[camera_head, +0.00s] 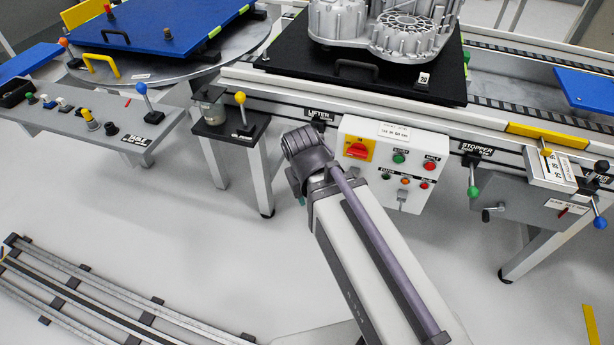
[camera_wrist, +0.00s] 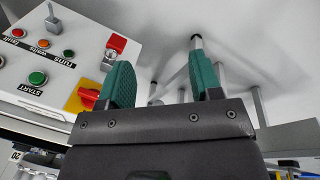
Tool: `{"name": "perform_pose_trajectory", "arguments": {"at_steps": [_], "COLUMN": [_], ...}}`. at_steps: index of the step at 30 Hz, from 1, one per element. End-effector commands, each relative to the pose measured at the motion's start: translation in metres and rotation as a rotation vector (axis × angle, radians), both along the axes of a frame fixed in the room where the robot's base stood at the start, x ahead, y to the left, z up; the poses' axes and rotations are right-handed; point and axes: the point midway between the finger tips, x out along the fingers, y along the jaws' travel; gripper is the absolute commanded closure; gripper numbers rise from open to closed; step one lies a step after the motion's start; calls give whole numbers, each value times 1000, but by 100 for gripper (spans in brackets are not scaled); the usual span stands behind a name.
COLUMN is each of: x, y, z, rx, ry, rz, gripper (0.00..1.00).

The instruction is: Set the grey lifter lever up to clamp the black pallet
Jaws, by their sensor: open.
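The black pallet (camera_head: 288,62) lies on the conveyor in the head view, with a grey metal housing (camera_head: 385,25) on top. The LIFTER label (camera_head: 319,114) is on the conveyor's front below the pallet. The grey lifter lever cannot be clearly made out; my wrist is just below the label and may cover it. My gripper (camera_wrist: 162,72) shows in the wrist view with its two green fingers apart and nothing seen between them.
A white control box (camera_head: 390,165) is close beside my wrist; it also shows in the wrist view (camera_wrist: 60,75). A yellow-knobbed lever (camera_head: 241,110) is to the left. A green-knobbed stopper lever (camera_head: 473,178) is to the right. The floor in front is mostly clear.

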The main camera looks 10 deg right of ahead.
Motion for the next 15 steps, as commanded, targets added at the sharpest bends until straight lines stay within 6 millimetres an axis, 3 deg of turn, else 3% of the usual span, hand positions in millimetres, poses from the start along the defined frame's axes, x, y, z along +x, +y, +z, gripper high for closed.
{"name": "perform_pose_trajectory", "arguments": {"at_steps": [1,6,9,11,13,15], "x": [6,40,68,87,102,111], "y": [0,-7,-5,3,11,18], "z": [-65,-140,-161,-153,-105,-72], "rx": [-68,-347,-488,-533,-523,-464], "ry": [-44,-350,-665,-919,-1186,-1366], "rz": [0,-80,-137,-163,-180,-193], "gripper": [41,41,41,41,41,41]}}
